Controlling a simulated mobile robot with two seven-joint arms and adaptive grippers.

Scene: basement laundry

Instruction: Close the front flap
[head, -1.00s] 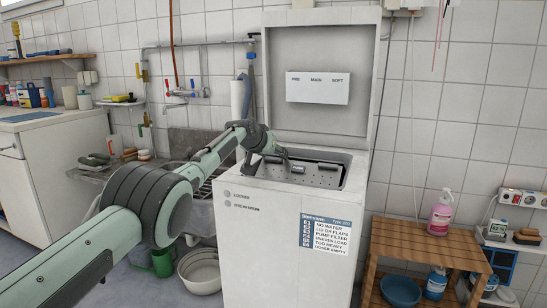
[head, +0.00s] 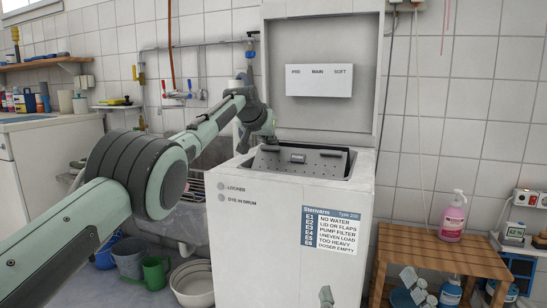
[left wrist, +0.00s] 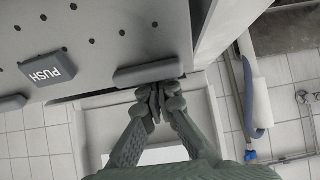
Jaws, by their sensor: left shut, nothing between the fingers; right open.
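A grey perforated metal flap (head: 315,166) shows in the opening on top of the white washing machine. It carries a PUSH button (head: 297,158) and dark tabs at its far edge. In the left wrist view the flap (left wrist: 95,50) fills the upper left, with its PUSH button (left wrist: 46,68) and a dark tab (left wrist: 147,73). My left gripper (head: 270,140) is shut and empty at the flap's far left edge. Its fingertips (left wrist: 158,90) are beside the tab; contact is unclear. My right gripper (head: 367,286) is open, with only its fingertips showing in front of the machine.
The machine's outer lid (head: 332,110) stands upright behind the opening. A wooden stool (head: 425,250) with a pink soap bottle (head: 452,217) is at the right. A sink, a green watering can (head: 155,273) and a basin (head: 193,285) are at the left.

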